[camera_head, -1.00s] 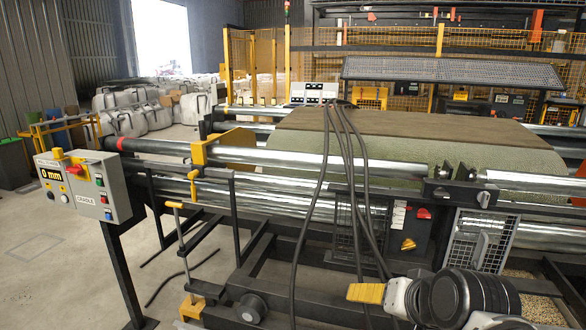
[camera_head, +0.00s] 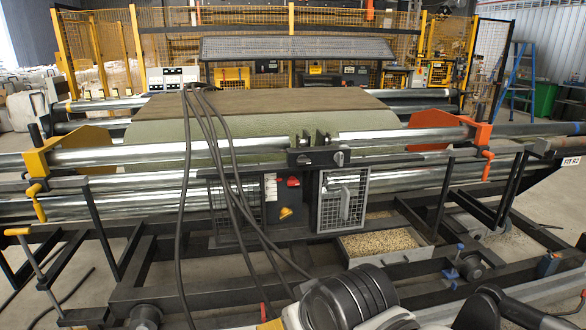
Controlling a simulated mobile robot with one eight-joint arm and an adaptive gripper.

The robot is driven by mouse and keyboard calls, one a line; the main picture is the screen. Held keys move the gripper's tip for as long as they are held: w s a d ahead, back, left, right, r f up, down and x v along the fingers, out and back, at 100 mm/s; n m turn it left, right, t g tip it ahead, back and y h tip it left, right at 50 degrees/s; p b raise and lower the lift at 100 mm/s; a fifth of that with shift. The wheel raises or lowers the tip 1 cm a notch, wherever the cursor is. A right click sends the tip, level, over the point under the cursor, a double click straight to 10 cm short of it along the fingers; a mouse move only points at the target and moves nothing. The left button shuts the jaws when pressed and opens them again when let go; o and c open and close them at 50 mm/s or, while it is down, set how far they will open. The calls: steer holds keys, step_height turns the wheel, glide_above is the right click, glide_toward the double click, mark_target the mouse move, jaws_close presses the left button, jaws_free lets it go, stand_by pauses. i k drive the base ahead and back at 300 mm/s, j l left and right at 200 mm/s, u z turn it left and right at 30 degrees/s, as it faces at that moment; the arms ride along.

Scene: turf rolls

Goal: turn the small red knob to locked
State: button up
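A small red knob or handle (camera_head: 293,182) shows on a dark panel (camera_head: 271,196) at the middle front of the machine. A yellow knob (camera_head: 286,213) sits below it on the same panel. The red part is too small to tell which way it points or to read any marking. My arm's white and black links fill the bottom middle of the view, well below and in front of the panel. My gripper cannot be made out.
Black cables (camera_head: 212,150) hang over the roll, left of the panel. A mesh guard door (camera_head: 341,200) stands right of the panel, above a tray of grain (camera_head: 350,247). Dark frame beams cross the front. An orange clamp (camera_head: 475,133) holds the bar's right end.

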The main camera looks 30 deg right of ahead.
mark_target(292, 181)
steer(key=i+z, duration=0.25)
steer(key=i, duration=0.2)
steer(key=i+z, duration=0.3)
steer(key=i, duration=0.2)
